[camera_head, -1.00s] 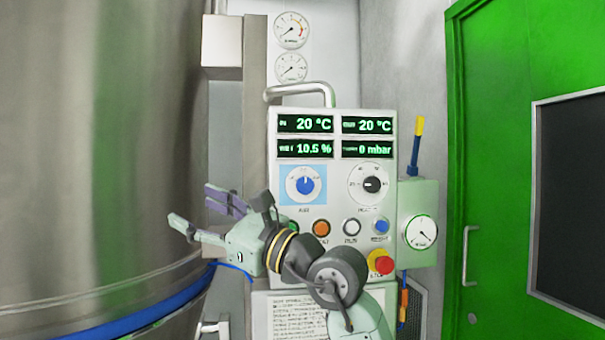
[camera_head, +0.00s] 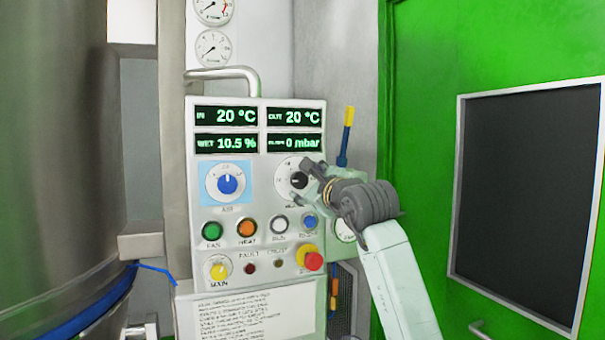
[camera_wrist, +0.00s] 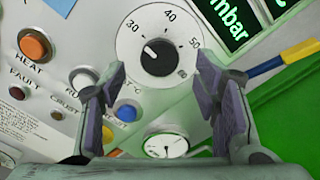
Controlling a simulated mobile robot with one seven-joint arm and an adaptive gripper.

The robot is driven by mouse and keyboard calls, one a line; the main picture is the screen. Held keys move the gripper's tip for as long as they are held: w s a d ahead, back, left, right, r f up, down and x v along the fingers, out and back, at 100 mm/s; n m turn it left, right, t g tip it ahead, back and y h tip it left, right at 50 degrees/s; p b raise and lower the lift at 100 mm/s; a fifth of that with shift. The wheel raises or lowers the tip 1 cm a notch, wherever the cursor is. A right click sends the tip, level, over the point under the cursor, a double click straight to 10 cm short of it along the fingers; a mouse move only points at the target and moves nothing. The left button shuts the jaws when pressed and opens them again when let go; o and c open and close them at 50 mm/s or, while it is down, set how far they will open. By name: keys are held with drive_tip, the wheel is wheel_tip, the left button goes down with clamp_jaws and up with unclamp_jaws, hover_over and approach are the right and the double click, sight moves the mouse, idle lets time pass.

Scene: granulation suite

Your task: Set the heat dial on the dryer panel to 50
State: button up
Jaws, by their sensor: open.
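The heat dial (camera_head: 298,181) is a black round knob on a white plate at the right of the dryer panel (camera_head: 262,218). In the wrist view the heat dial (camera_wrist: 158,57) shows a scale of 30, 40, 50 and a partly blurred last number. Its white mark points up-left, close to 30. My gripper (camera_head: 312,182) is in front of the dial and partly covers its plate in the head view. In the wrist view my gripper (camera_wrist: 158,74) is open and empty, with one finger on each side below the knob. I see no contact with it.
A blue air dial (camera_head: 228,184) is left of the heat dial. Several buttons sit below, with a red emergency stop (camera_head: 313,261) at lower right. A bar handle (camera_head: 222,73) tops the panel. A steel vessel (camera_head: 60,150) stands left, a green door (camera_head: 425,130) right.

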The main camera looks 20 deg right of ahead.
sight(301, 181)
drive_tip(key=shift+w+p, duration=0.5)
drive_tip(key=shift+w, duration=1.3)
drive_tip(key=shift+a, duration=0.1)
drive_tip(key=shift+c, duration=0.5)
drive_tip(key=c, duration=1)
drive_tip(key=shift+c, duration=0.2)
